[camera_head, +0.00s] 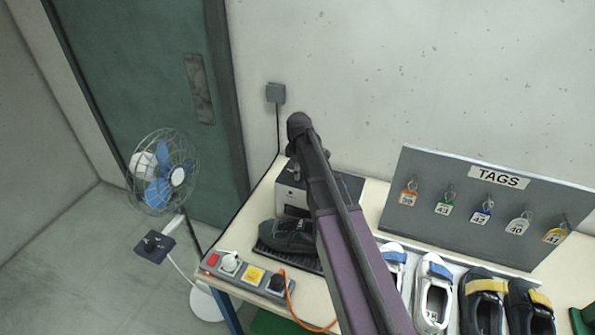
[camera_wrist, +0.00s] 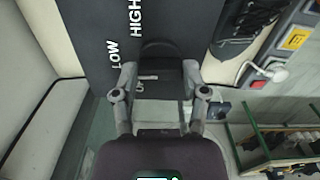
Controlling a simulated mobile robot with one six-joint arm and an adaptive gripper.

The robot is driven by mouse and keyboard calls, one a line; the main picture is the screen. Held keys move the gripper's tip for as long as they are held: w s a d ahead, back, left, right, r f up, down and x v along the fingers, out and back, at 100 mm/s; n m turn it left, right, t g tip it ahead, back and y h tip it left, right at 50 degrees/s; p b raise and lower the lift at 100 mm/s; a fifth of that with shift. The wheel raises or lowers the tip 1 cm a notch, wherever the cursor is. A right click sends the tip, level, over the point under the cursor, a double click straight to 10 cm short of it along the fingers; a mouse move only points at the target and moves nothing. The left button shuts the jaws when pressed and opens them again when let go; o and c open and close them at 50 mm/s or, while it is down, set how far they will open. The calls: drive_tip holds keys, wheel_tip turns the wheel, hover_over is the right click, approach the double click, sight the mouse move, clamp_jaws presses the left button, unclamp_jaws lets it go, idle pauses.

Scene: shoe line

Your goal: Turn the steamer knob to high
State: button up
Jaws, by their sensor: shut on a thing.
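The steamer is a box with a light and dark body (camera_head: 292,199), standing on the table in the head view, partly hidden behind my arm. In the wrist view its dark panel (camera_wrist: 92,30) fills the upper middle, with white LOW and HIGH lettering. The dark round knob (camera_wrist: 160,47) sits just beside this lettering. My gripper (camera_wrist: 158,72) has its two fingers on either side of the knob and is shut on it. Which mark the knob points to cannot be told. In the head view my arm hides most of the gripper and the knob.
A dark shoe (camera_head: 289,236) lies on a black mat before the steamer. A switch strip (camera_head: 246,273) with an orange cable runs along the table's front edge. Several shoes and a TAGS board (camera_head: 440,180) stand to the right. A fan (camera_head: 163,172) stands left of the table.

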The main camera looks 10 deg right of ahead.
drive_tip(key=m, duration=0.6)
drive_tip(key=shift+w+m, duration=0.1)
drive_tip(key=shift+m, duration=0.2)
drive_tip(key=m, duration=0.6)
drive_tip(key=shift+m, duration=0.4)
drive_tip(key=o, duration=1.2)
drive_tip(key=shift+c, duration=0.2)
drive_tip(key=shift+s+f, duration=0.1)
drive_tip(key=shift+s, duration=0.1)
